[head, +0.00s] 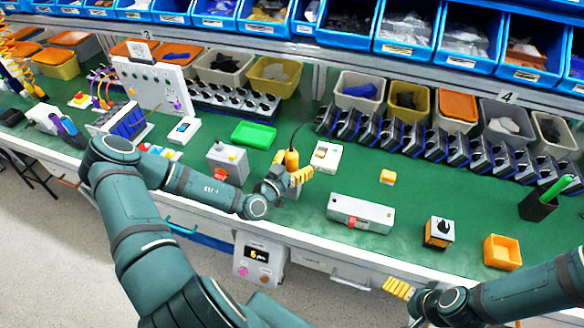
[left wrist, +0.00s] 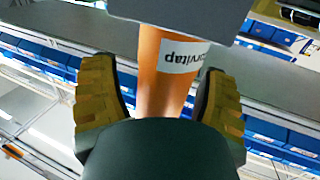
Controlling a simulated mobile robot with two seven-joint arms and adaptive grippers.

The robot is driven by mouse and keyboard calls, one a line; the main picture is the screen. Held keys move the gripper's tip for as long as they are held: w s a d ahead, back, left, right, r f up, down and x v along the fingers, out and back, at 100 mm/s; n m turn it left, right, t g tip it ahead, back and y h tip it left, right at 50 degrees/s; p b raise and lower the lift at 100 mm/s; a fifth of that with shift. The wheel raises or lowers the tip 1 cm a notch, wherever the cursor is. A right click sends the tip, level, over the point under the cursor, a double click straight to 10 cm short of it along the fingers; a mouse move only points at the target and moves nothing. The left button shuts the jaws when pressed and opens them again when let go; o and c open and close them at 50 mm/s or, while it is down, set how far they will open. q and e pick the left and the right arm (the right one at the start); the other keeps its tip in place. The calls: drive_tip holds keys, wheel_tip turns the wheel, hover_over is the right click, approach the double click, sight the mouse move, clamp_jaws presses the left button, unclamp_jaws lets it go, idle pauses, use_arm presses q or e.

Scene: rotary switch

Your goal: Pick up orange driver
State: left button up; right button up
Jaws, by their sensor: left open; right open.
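The orange driver (head: 292,159) hangs upright over the green bench from a dark cord, near the middle of the head view. My left gripper (head: 288,177) is at the driver, with its yellow fingers around the lower part. In the left wrist view the driver's orange body (left wrist: 158,85), with a white label, stands between the two open fingers (left wrist: 162,100). Gaps show on both sides, so the fingers are apart from it. The driver's lower end is hidden by my gripper. My right gripper (head: 398,289) is open and empty at the bench's front edge.
A grey box with a red button (head: 228,161) stands left of the driver, and a white device (head: 326,156) stands close on its right. A long grey box (head: 361,213), a rotary switch (head: 439,231) and an orange bin (head: 502,252) are further right. Blue bins line the shelf behind.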

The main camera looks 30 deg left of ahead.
sight(291, 156)
use_arm(q)
clamp_jaws()
idle(0.3)
wheel_tip(291, 156, up, 10)
drive_tip(key=p, duration=0.3)
use_arm(e)
wheel_tip(291, 156, up, 3)
drive_tip(key=shift+w+r, duration=0.1)
drive_tip(key=shift+w, duration=0.05)
idle(0.4)
